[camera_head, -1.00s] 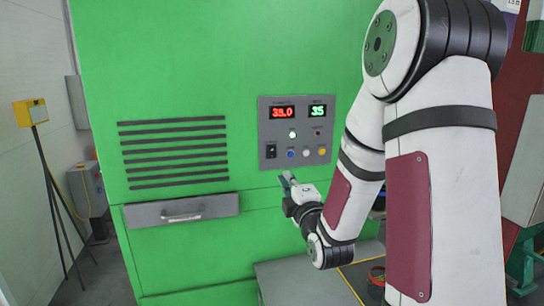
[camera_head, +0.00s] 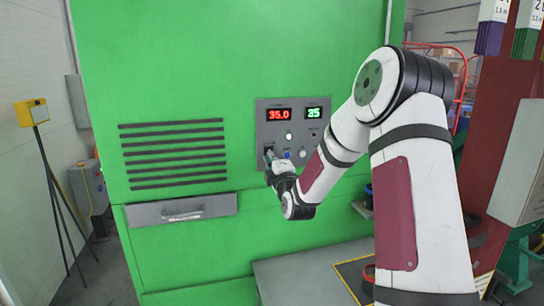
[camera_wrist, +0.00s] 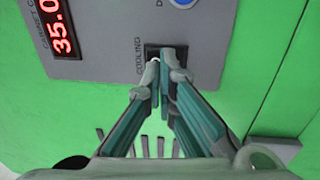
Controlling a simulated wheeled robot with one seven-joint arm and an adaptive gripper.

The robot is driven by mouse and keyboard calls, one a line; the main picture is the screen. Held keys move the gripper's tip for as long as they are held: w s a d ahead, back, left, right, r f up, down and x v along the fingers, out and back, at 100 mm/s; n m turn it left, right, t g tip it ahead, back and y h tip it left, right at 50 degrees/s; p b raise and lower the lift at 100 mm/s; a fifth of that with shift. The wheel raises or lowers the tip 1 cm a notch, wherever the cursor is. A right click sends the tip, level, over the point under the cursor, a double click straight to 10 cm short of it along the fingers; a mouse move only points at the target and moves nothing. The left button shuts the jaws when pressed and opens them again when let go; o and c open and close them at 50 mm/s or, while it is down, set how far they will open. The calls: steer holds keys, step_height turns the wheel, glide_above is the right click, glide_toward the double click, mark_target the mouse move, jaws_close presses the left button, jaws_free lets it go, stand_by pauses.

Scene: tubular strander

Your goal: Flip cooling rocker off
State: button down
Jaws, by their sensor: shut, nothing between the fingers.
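The cooling rocker (camera_wrist: 152,49) is a dark rectangular switch beside the word COOLING on the grey control panel (camera_wrist: 115,55). In the wrist view the fingertips of my gripper (camera_wrist: 164,65) are over it and hide much of it. I cannot tell whether they touch it or which way it is tipped. In the head view my gripper (camera_head: 270,157) is at the lower left of the panel (camera_head: 262,133), in front of the rocker. The fingers are shut with nothing between them.
Red (camera_head: 279,115) and green (camera_head: 314,113) displays are above. A drawer (camera_head: 182,210) sits lower left on the green cabinet; a yellow box on a tripod (camera_head: 32,112) stands farther left.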

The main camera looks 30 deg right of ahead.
steer(key=shift+w+d, duration=0.15)
steer(key=shift+w, duration=0.35)
steer(key=shift+r, duration=0.1)
